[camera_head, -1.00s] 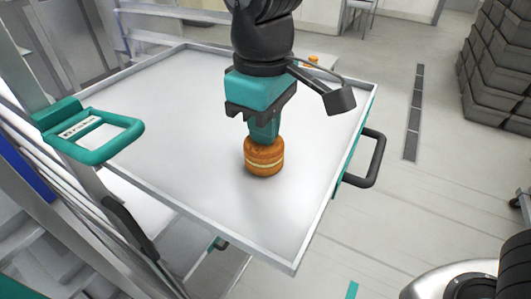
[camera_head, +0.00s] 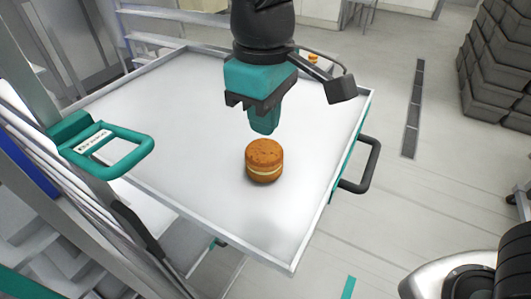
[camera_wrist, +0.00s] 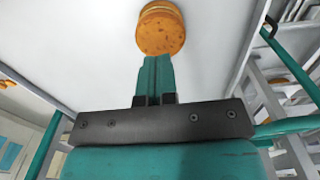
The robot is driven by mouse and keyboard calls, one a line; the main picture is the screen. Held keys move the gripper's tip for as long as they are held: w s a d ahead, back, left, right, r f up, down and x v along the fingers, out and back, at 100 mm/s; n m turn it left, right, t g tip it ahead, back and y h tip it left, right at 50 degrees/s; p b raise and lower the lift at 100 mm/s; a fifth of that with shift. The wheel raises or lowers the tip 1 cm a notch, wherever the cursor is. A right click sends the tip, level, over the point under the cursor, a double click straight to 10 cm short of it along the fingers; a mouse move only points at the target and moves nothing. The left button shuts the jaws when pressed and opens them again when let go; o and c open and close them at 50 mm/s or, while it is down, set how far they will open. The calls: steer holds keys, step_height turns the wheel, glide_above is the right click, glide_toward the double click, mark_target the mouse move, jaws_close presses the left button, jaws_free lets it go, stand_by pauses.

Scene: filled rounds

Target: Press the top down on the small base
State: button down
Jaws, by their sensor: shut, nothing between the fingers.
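A round orange-brown filled biscuit (camera_head: 264,160) stands on the metal tray table, with a pale filling line between its top and its base. The top sits on the base and looks level. The biscuit also shows in the wrist view (camera_wrist: 160,30), beyond the fingertips. My gripper (camera_head: 264,130) is above the biscuit, apart from it, with its teal fingers shut and nothing between them. The fingers show together in the wrist view (camera_wrist: 156,75).
The tray table (camera_head: 200,110) has a raised rim and much bare room around the biscuit. Another small orange piece (camera_head: 312,58) lies near the far edge, partly behind my arm's cable. A teal handle (camera_head: 110,150) stands at the left, and a black handle (camera_head: 365,165) at the right.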

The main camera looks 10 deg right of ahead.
step_height(320, 180, up, 4)
steer(key=p, duration=0.3)
steer(key=shift+r, duration=0.15)
stand_by(0.4)
